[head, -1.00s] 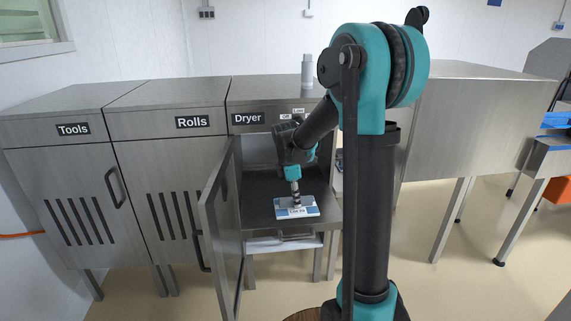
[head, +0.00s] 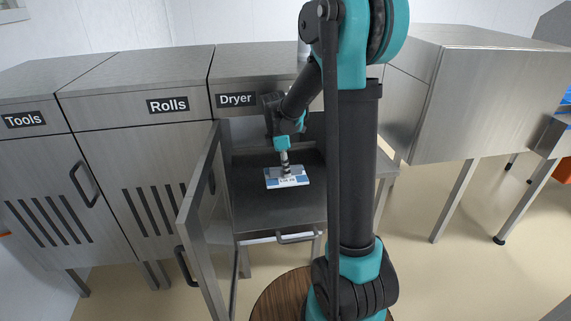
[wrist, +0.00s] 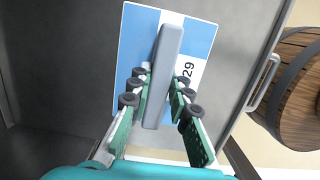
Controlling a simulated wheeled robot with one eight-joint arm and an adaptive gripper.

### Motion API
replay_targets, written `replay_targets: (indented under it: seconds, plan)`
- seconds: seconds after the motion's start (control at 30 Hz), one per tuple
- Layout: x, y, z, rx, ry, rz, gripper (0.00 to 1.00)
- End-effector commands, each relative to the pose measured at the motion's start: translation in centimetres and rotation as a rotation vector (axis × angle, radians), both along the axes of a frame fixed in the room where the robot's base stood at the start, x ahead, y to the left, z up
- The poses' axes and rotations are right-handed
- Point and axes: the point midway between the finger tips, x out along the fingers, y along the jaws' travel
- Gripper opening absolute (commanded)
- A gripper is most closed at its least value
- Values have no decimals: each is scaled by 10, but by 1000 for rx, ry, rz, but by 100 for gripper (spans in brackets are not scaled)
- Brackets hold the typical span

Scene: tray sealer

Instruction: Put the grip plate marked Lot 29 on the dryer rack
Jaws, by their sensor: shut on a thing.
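The grip plate (head: 287,177) is a blue and white plate with a grey raised bar. Its label is partly readable, and "29" shows on the plate in the wrist view (wrist: 203,40). My gripper (head: 285,163) is shut on the plate's grey bar, with a finger on each side of it in the wrist view (wrist: 160,95). The plate is inside the open Dryer compartment, over its dark grey rack (head: 270,208). I cannot tell whether it touches the rack.
The Dryer door (head: 207,225) stands open on the left of the compartment. A drawer-like part with a handle (head: 296,237) is below the rack. Closed Rolls (head: 168,106) and Tools (head: 25,119) cabinets stand to the left. A wooden barrel (wrist: 300,85) shows at right in the wrist view.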

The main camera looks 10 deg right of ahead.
Motion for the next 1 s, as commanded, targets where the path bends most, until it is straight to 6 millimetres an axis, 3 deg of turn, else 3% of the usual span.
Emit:
replay_targets:
  seconds: [0.5,1.0]
  plan:
    - [0,0,-43,0,0,0,0]
    - [0,0,-51,0,0,0,0]
